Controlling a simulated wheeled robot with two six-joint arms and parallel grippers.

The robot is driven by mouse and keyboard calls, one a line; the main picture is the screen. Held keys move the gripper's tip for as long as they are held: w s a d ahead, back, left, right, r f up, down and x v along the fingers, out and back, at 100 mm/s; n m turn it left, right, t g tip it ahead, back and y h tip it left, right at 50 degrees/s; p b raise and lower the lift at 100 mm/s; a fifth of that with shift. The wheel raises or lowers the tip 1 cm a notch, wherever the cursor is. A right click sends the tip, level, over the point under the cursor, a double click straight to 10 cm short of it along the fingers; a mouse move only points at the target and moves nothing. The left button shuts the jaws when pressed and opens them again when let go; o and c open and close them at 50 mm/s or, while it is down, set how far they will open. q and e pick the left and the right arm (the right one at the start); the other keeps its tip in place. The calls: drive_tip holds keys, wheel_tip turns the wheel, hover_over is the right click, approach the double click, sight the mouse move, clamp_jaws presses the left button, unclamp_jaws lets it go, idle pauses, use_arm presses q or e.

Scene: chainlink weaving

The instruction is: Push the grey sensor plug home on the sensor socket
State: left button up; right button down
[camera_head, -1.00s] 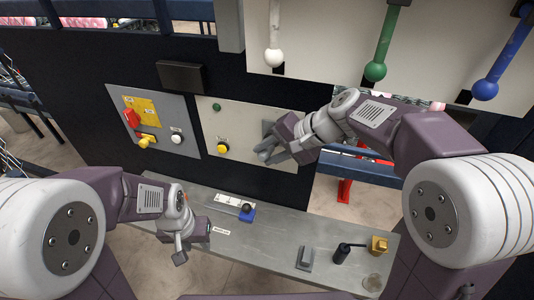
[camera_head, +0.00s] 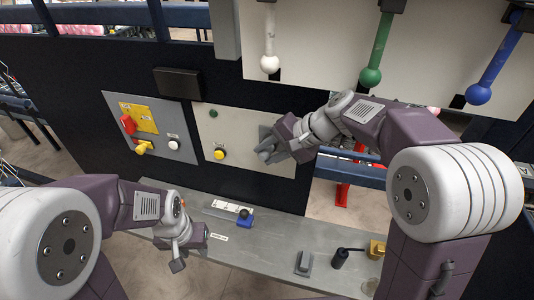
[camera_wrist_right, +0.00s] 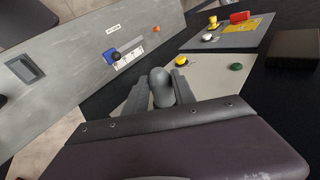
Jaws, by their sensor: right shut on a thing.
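My right gripper (camera_head: 264,150) is at the right part of the pale wall panel (camera_head: 232,122). In the right wrist view its two fingers (camera_wrist_right: 166,90) are shut on a rounded grey plug (camera_wrist_right: 159,84). A grey plate, perhaps the sensor socket (camera_head: 266,132), shows just above the fingers in the head view. The gripper hides most of it, so I cannot tell how far the plug sits in. My left gripper (camera_head: 181,256) hangs over the shelf's left part, away from the plug; its jaw gap is not clear.
A metal shelf (camera_head: 275,248) runs below the panel. On it are a blue block with a black knob (camera_head: 244,218), a grey block (camera_head: 303,262), a black-handled tool (camera_head: 341,256) and a yellow block (camera_head: 377,249). A yellow button (camera_head: 219,154) lies left of my right gripper.

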drive_tip(key=shift+w+d+f, duration=0.1)
drive_tip(key=shift+w+d, duration=0.05)
drive_tip(key=shift+w, duration=0.3)
drive_tip(key=c, duration=1.3)
unclamp_jaws()
drive_tip(key=shift+c, duration=0.2)
drive_tip(key=o, duration=0.4)
drive_tip(key=shift+w, duration=0.1)
